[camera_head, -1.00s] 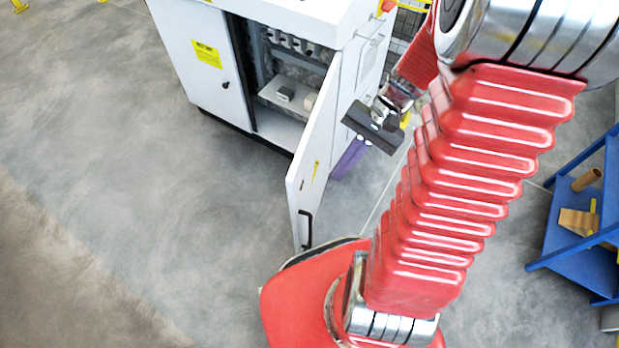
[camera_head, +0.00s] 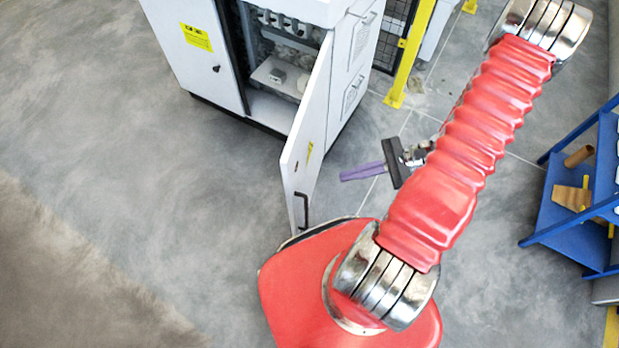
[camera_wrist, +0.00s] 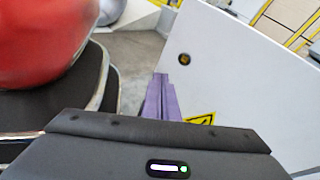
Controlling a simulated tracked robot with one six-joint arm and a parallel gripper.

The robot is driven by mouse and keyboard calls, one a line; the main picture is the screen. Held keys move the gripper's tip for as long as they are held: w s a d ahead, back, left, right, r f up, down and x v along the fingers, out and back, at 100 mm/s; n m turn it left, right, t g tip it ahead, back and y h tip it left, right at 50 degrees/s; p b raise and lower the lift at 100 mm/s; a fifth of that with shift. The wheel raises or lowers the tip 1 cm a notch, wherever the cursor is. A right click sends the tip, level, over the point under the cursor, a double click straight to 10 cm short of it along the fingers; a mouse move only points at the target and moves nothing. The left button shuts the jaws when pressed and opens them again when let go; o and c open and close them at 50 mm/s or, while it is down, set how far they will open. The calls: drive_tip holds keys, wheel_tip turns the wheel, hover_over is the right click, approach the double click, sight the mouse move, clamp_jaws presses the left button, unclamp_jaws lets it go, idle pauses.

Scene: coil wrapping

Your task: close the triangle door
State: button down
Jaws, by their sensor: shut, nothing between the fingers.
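The white cabinet door (camera_head: 305,140) stands swung open toward me, with a dark handle (camera_head: 303,208) near its free edge. It also fills the right of the wrist view (camera_wrist: 240,70), showing a dark round lock and part of a yellow warning sign (camera_wrist: 201,119). My gripper (camera_head: 345,176) has purple fingers and a dark body. In the head view it is to the right of the door, on its outer side, and the fingers point left toward it. In the wrist view the fingers (camera_wrist: 160,80) are together and empty. Whether they touch the door I cannot tell.
The white cabinet (camera_head: 190,50) has a second, shut door with a yellow label and an open compartment with shelves. A yellow post (camera_head: 410,55) and dark mesh fence stand behind right. A blue shelf (camera_head: 575,200) stands at far right. Floor at left is clear.

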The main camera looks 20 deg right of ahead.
sight(297, 177)
wheel_tip(297, 177, down, 8)
drive_tip(key=s+d+m+t, duration=0.1)
drive_tip(key=s+m+t, duration=0.1)
drive_tip(key=m+t, duration=0.5)
drive_tip(key=shift+r, duration=0.1)
drive_tip(key=shift+x, duration=7)
drive_tip(key=shift+w+d+r, duration=0.1)
drive_tip(key=shift+w+d, duration=0.05)
